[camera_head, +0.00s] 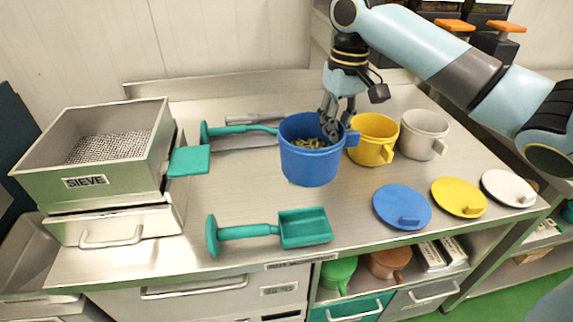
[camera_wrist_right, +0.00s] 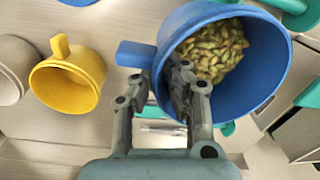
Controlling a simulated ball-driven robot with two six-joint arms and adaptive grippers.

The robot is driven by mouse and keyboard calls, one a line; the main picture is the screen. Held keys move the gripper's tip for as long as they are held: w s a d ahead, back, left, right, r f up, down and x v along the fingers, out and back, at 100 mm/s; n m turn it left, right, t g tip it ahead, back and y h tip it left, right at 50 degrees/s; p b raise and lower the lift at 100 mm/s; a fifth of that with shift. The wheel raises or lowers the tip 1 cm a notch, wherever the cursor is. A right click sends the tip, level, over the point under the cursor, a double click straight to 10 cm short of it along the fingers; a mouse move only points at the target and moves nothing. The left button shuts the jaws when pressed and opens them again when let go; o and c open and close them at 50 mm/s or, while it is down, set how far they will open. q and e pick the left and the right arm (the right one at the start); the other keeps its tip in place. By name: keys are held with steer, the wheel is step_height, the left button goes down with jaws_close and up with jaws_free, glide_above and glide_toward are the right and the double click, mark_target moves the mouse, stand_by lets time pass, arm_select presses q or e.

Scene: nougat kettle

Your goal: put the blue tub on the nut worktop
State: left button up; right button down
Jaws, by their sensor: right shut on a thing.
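The blue tub (camera_head: 310,160) is at the middle of the head view, upright or nearly so, with greenish nuts inside. My right gripper (camera_head: 330,128) comes down from above and is shut on the tub's rim near its handle. In the right wrist view the fingers (camera_wrist_right: 155,95) straddle the rim of the blue tub (camera_wrist_right: 262,75), one of them inside over the nuts (camera_wrist_right: 215,50). The tub appears raised a little above the steel worktop (camera_head: 350,228); its gap below is hard to judge. My left gripper is out of view.
A yellow tub (camera_head: 372,140) and a whitish tub (camera_head: 424,135) stand right of the blue tub. Blue (camera_head: 398,205), yellow (camera_head: 458,195) and white (camera_head: 505,187) lids lie in front. A teal scoop (camera_head: 305,228) lies near the front edge. A sieve box (camera_head: 90,160) stands left.

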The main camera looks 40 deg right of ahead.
mark_target(299, 141)
steer(key=w+a+f, duration=0.2)
steer(key=w+a, duration=0.1)
steer(key=w+a+f, duration=0.1)
steer(key=w+a, duration=0.1)
steer(key=shift+w+f, duration=0.1)
steer(key=shift+f, duration=0.3)
steer(key=f, duration=0.2)
steer(key=w+a+f, duration=0.1)
steer(key=f, duration=0.1)
steer(key=w+f, duration=0.1)
steer(key=f, duration=0.1)
steer(key=shift+w+a, duration=0.15)
steer(key=shift+a, duration=0.25)
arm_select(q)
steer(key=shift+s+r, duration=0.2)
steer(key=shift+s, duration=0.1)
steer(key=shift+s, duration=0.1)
arm_select(e)
steer(key=shift+f, duration=0.1)
steer(key=c, duration=1.5)
jaws_free()
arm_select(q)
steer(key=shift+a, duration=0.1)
